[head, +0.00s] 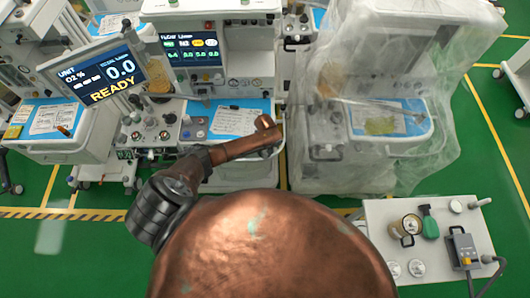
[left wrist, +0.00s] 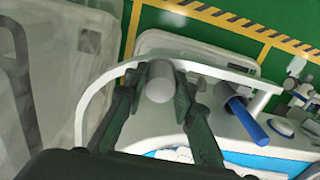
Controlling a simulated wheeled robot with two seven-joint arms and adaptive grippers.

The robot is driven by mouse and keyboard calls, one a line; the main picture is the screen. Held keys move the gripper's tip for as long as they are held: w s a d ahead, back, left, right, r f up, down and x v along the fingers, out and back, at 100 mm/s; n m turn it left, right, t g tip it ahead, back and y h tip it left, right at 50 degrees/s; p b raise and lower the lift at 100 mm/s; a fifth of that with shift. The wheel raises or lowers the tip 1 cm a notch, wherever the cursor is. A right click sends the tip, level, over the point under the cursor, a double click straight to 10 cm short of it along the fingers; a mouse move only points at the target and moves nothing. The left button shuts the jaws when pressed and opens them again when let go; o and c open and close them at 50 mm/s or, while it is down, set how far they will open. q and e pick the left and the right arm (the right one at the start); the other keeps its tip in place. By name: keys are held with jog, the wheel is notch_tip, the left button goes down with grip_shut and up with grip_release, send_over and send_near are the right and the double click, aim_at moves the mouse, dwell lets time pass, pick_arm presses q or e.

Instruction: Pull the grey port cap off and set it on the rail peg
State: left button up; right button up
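In the left wrist view a grey cylinder, which looks like the grey port cap (left wrist: 159,84), sits between the fingertips of my left gripper (left wrist: 160,92). The dark fingers lie close along both its sides and appear shut on it. It overlaps the white rail (left wrist: 100,92); I cannot tell whether it touches the rail or a peg there. In the head view my left gripper (head: 266,132) is at the front right corner of the middle cart's worktop, and the cap cannot be made out. My right gripper is not in view.
A blue rod in a grey holder (left wrist: 245,118) stands beside the rail. A plastic-draped cart (head: 370,100) stands close on the right. A white table (head: 428,225) with small fittings is at the lower right. Green floor with yellow lines lies in front.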

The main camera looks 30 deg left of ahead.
pick_arm(q)
jog(key=o, duration=0.5)
jog(key=shift+c, duration=0.2)
notch_tip(320, 180, up, 12)
dwell(0.7)
